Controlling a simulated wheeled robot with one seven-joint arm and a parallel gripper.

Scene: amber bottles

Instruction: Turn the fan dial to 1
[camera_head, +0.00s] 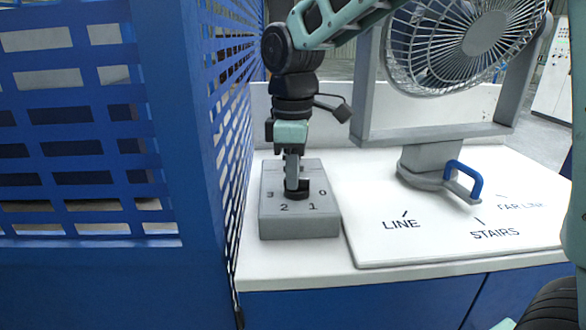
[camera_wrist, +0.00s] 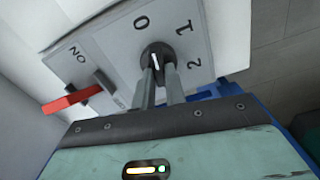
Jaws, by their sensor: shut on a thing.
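The fan dial is a black knob (camera_head: 297,195) on top of a grey control box (camera_head: 300,226) marked 0, 1, 2 and 3 in the head view. My gripper (camera_head: 293,182) points down over the box with its fingers on the knob. In the wrist view the fingers (camera_wrist: 160,74) close on the dial (camera_wrist: 157,54), with 0, 1 and 2 printed beside it. A white mark on the knob lies roughly in line with the 0. The fingers hide part of the dial. The fan (camera_head: 465,45) stands to the right in a grey frame.
A blue perforated guard (camera_head: 228,110) stands close to the left of the box. A blue handle (camera_head: 463,175) sits at the fan's base, near labels LINE, STAIRS and FAR LINE. A red lever (camera_wrist: 76,101) shows in the wrist view. The white counter (camera_head: 285,264) in front of the box is clear.

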